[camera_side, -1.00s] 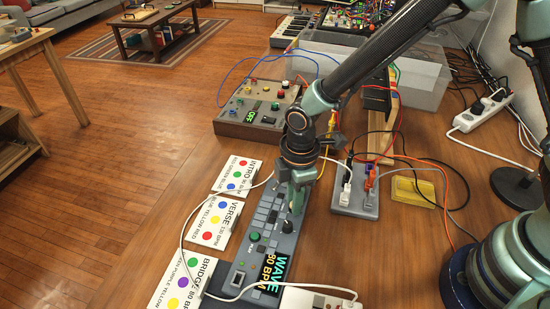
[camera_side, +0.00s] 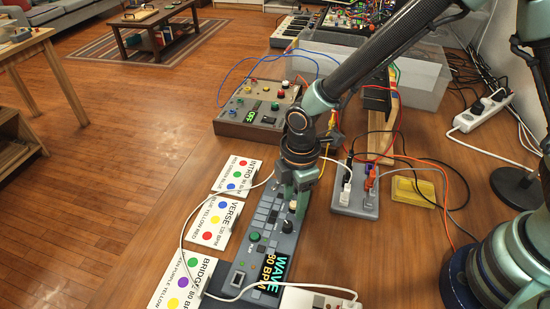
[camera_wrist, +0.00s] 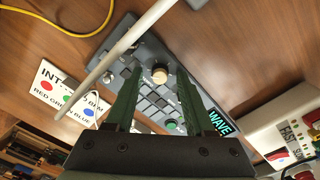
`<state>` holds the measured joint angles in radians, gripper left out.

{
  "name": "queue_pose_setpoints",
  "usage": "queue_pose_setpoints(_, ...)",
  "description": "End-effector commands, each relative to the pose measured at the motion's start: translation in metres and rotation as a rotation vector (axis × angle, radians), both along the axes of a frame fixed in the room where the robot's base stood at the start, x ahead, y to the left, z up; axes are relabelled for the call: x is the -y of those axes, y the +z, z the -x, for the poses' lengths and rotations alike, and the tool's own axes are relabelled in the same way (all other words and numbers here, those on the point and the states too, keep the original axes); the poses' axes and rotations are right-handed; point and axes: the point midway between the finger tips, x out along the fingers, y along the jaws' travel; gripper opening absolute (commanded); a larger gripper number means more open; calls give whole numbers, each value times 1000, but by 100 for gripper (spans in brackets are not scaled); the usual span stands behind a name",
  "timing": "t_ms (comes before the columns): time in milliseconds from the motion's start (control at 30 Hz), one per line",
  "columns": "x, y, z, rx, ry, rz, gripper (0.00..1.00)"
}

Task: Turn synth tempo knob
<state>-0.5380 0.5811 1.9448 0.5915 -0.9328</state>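The grey synth (camera_side: 258,240) lies lengthwise on the wooden table, its screen (camera_side: 268,268) reading WAVE 80 BPM. It also shows in the wrist view (camera_wrist: 196,97). A pale-topped round knob (camera_wrist: 160,72) stands near its far end; in the side view the knob (camera_side: 292,205) is partly hidden by the fingers. A dark knob (camera_side: 287,226) sits closer to the screen. I cannot read which knob is tempo. My gripper (camera_side: 297,207) points down over the synth. In the wrist view its green fingers (camera_wrist: 159,76) are apart, with the pale knob between their tips; contact is not visible.
Cards marked INTRO (camera_side: 241,176), VERSE (camera_side: 215,222) and BRIDGE (camera_side: 183,284) lie left of the synth. A white cable (camera_wrist: 125,50) crosses its end. A drum box (camera_side: 258,112), a patch box (camera_side: 356,198) and a yellow case (camera_side: 413,191) stand nearby.

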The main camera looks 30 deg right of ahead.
Motion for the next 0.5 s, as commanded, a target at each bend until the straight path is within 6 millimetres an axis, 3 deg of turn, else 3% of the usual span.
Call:
queue_pose_setpoints(267, 0, 4, 0, 1, -1, -1, 54)
queue_pose_setpoints(500, 0, 39, -1, 6, -1, -3, 54)
